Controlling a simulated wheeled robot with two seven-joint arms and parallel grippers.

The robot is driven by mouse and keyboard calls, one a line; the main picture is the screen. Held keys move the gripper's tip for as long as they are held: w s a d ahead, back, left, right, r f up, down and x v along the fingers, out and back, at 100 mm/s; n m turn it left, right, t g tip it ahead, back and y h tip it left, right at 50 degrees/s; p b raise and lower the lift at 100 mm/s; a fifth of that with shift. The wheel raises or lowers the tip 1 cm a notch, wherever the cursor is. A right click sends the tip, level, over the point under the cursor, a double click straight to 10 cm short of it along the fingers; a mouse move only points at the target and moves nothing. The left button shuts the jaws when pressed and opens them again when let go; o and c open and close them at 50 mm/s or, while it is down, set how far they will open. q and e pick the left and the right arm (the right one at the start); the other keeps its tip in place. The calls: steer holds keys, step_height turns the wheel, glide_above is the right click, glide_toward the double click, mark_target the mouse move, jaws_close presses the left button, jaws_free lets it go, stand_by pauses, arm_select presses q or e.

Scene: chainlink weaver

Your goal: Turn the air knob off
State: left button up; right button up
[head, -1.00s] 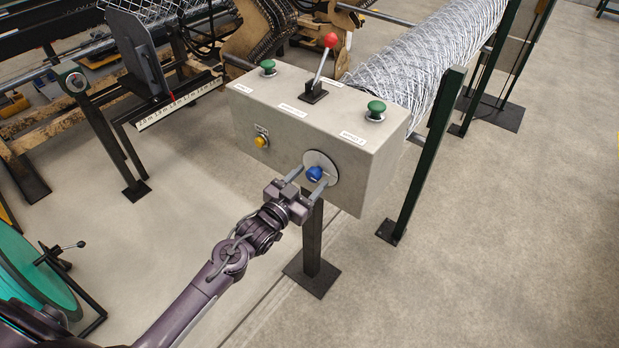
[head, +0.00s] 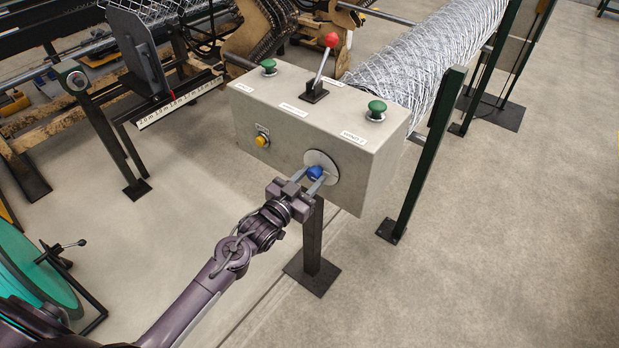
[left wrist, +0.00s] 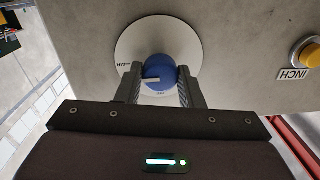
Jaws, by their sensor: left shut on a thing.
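The air knob (head: 315,173) is blue and sits on a round pale plate (head: 330,164) on the front face of a grey control box (head: 290,125). My left gripper (head: 309,181) is shut on the knob, one finger on each side. In the left wrist view the blue knob (left wrist: 159,70) shows between the two fingers (left wrist: 159,88), with a white pointer mark on it that points left. The round plate (left wrist: 128,38) carries small lettering, partly hidden by the fingers. My right gripper is not in view.
A yellow INCH button (head: 262,140) is left of the knob. On the box top are two green buttons (head: 376,110) and a red-ended lever (head: 330,41). A dark post (head: 312,235) supports the box. The floor to the right is open.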

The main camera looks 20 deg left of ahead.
arm_select(q)
steer(key=n+p, duration=0.2)
steer(key=n, duration=0.1)
steer(key=shift+r+n, duration=0.15)
steer(key=shift+n, duration=0.15)
steer(key=n+p, duration=0.3)
steer(key=n, duration=0.2)
steer(key=n+p, duration=0.3)
steer(key=n, duration=0.2)
steer(key=shift+g, duration=0.3)
steer(key=shift+n+p, duration=0.65)
steer(key=shift+n, duration=0.95)
steer(key=o, duration=1)
